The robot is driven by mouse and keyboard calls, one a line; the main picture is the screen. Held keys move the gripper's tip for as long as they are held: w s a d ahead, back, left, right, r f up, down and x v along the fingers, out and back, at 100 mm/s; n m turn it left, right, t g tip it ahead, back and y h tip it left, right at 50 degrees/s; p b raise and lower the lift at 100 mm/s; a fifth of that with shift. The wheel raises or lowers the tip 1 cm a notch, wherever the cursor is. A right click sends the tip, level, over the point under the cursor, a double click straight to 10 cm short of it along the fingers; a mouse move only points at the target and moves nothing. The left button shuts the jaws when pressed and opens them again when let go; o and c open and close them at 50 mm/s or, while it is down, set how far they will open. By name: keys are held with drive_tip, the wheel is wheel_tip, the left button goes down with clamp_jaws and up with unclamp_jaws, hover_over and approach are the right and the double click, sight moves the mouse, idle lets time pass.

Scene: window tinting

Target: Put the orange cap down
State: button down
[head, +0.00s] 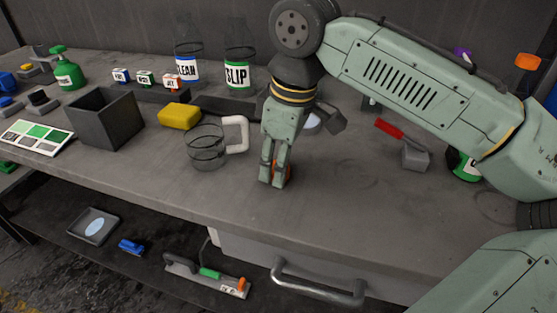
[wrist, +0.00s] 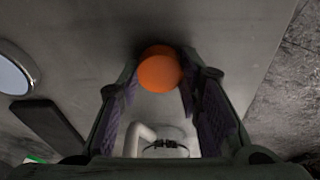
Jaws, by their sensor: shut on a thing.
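My gripper (head: 274,180) points down over the bench top (head: 345,205), near its front edge and right of the glass mug. It is shut on the orange cap (head: 288,171), which shows partly between and behind the fingers. In the wrist view the orange cap (wrist: 160,70) sits between the tips of the purple-padded fingers, with grey surface around it. The fingertips are at or very near the bench top; I cannot tell whether the cap touches it.
A clear mug (head: 205,150) with a white handle stands close at left, a yellow sponge (head: 179,116) behind it. A red-handled scraper (head: 392,130) and grey block (head: 415,157) lie at right. The bench between my gripper and that block is clear.

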drive_tip(key=shift+f, duration=0.15)
drive_tip(key=c, duration=1.2)
unclamp_jaws()
drive_tip(key=shift+o, duration=0.2)
wheel_tip(320, 180, up, 12)
drive_tip(key=d, duration=0.1)
drive_tip(key=shift+s+d, duration=0.3)
drive_tip(key=shift+s, duration=0.1)
drive_tip(key=shift+o, duration=0.4)
drive_tip(key=o, duration=0.5)
